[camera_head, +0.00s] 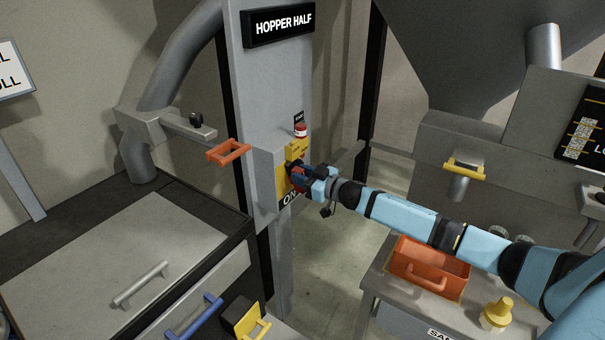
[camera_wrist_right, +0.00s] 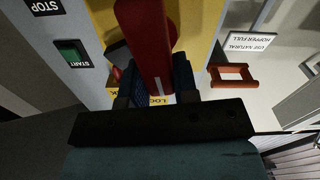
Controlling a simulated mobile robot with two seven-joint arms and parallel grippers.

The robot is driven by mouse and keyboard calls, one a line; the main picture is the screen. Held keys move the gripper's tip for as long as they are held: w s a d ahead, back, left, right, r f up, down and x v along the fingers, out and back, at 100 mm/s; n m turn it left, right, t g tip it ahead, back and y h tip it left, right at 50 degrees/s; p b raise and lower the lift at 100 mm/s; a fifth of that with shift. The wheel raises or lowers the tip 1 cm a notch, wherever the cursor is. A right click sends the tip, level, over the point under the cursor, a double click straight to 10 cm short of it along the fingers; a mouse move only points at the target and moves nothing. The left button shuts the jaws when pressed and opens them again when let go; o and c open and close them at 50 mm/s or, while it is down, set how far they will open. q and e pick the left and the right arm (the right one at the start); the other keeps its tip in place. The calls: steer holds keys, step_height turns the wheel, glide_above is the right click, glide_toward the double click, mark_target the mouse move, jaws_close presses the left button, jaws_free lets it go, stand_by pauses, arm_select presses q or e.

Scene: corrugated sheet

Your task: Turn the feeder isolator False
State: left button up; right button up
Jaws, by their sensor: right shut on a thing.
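The feeder isolator is a yellow plate (camera_head: 283,184) on a grey box on the post, with an "ON" label (camera_head: 290,198) at its lower edge. Its red handle (camera_wrist_right: 145,45) stands out large in the wrist view, over the yellow plate (camera_wrist_right: 105,30). My right gripper (camera_head: 300,178) reaches the isolator from the right and is shut on the red handle. In the wrist view its dark blue fingers (camera_wrist_right: 155,88) lie on both sides of the handle. In the head view the gripper hides most of the handle. My left gripper is not in view.
A red-capped button (camera_head: 300,130) sits above the isolator. An orange bracket (camera_head: 228,151) sticks out to its left. A green start button (camera_wrist_right: 69,53) shows in the wrist view. An orange tray (camera_head: 430,262) and a yellow knob (camera_head: 497,314) stand on the bench under my right arm.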

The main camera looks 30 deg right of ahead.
steer(key=n, duration=0.2)
steer(key=a+n, duration=0.1)
steer(key=n, duration=0.1)
steer(key=shift+s+f+p, duration=0.2)
steer(key=shift+p, duration=0.1)
steer(key=n, duration=0.4)
steer(key=shift+s+a+f, duration=0.1)
steer(key=shift+a+f, duration=0.15)
steer(key=shift+f, duration=0.05)
steer(key=n, duration=0.2)
steer(key=f+n+b, duration=0.1)
steer(key=n, duration=0.1)
steer(key=shift+s+a, duration=0.1)
steer(key=shift+a, duration=0.1)
steer(key=shift+f+n+b, duration=0.25)
steer(key=shift+n+b, duration=0.45)
steer(key=shift+n, duration=1)
steer(key=o, duration=0.9)
steer(key=shift+s, duration=0.1)
